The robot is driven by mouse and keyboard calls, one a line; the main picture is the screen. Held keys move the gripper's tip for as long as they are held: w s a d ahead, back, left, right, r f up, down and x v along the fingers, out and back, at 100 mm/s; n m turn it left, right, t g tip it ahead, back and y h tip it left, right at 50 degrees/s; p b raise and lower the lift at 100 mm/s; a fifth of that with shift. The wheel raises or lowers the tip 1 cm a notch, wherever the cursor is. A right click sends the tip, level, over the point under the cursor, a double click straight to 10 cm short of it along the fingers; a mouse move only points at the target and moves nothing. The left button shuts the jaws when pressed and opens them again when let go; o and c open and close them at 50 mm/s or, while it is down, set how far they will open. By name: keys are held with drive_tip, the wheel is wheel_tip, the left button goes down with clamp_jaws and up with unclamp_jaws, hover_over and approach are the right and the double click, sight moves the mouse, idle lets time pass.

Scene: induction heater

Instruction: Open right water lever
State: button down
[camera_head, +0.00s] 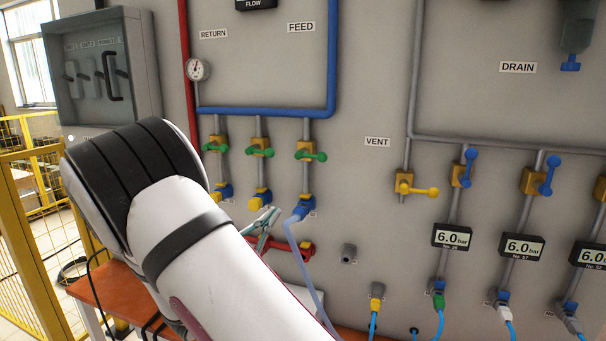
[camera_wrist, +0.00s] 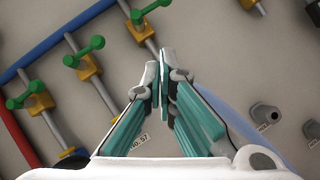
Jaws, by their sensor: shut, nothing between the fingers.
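Three green levers on brass valves sit on pipes below the blue feed pipe: left (camera_head: 215,148), middle (camera_head: 260,152) and right (camera_head: 311,156). All three lie crosswise to their pipes. The wrist view also shows the left (camera_wrist: 26,95), middle (camera_wrist: 84,52) and right (camera_wrist: 146,14) green levers, the right one partly cut off by the top edge. My gripper (camera_head: 271,213) is shut and empty, below the green levers and in front of the panel. In the wrist view its fingertips (camera_wrist: 160,54) meet just below the right valve, apart from its lever.
A yellow lever (camera_head: 417,189) marks the vent branch. Blue levers (camera_head: 468,167) and pressure displays (camera_head: 452,237) stand to the right. An orange-topped table (camera_head: 105,287) is at lower left.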

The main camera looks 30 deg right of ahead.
drive_tip(key=s+r+p+x, duration=0.2)
drive_tip(key=p+x, duration=0.1)
drive_tip(key=x, duration=1)
drive_tip(key=shift+a+p, duration=0.25)
drive_tip(key=shift+p, duration=0.05)
drive_tip(key=shift+s, duration=0.1)
